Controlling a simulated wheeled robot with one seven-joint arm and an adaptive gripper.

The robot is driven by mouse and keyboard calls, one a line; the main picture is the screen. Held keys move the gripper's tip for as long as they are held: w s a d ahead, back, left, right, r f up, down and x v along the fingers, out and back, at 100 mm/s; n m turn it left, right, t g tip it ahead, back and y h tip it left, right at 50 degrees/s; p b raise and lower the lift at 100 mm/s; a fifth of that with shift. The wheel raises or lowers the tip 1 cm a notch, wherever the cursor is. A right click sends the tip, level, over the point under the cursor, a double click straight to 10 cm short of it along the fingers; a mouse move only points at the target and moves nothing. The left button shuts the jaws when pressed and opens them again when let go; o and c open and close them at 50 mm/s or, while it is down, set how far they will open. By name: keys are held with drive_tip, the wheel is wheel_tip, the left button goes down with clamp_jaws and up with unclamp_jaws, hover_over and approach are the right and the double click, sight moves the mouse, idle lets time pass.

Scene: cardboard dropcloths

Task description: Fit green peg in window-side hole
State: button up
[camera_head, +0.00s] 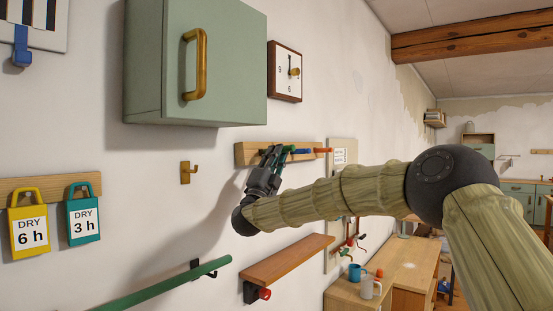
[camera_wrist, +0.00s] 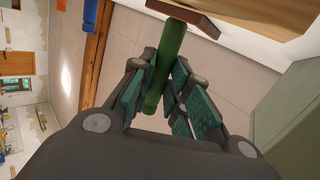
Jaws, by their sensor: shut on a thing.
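The green peg (camera_head: 290,149) is at the left part of a wooden rail (camera_head: 247,153) on the wall. My gripper (camera_head: 276,155) is at the rail's left part, its fingers shut on the green peg. In the wrist view the green peg (camera_wrist: 168,60) lies between the finger pads (camera_wrist: 158,88), its far end against or just before the reddish-brown edge (camera_wrist: 185,16) of the rail; I cannot tell how deep it sits. The rail's holes are hidden. A blue peg (camera_head: 302,151) and a red peg (camera_head: 322,150) stick out further right.
A green cabinet (camera_head: 200,60) with a brass handle hangs above. A wooden shelf (camera_head: 288,258) and a green rail (camera_head: 165,287) are below. A framed dial (camera_head: 285,72) hangs above the rail.

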drive_tip(key=shift+w+a+f, duration=0.15)
drive_tip(key=shift+w+a, duration=0.45)
drive_tip(key=shift+a, duration=0.2)
drive_tip(key=shift+w+a+f, duration=0.1)
drive_tip(key=shift+w+a, duration=0.45)
drive_tip(key=shift+a, duration=0.25)
idle(0.9)
drive_tip(key=shift+s+d+b, duration=0.15)
drive_tip(key=shift+d+b, duration=0.1)
drive_tip(key=shift+b, duration=0.05)
drive_tip(key=shift+s+d+r+b, duration=0.1)
drive_tip(key=shift+s+d+b, duration=0.6)
drive_tip(key=shift+d+b, duration=0.35)
drive_tip(key=shift+s+r, duration=0.1)
drive_tip(key=shift+b, duration=1.3)
idle(1.4)
drive_tip(key=shift+w+a, duration=0.55)
drive_tip(key=shift+a, duration=0.15)
idle(0.6)
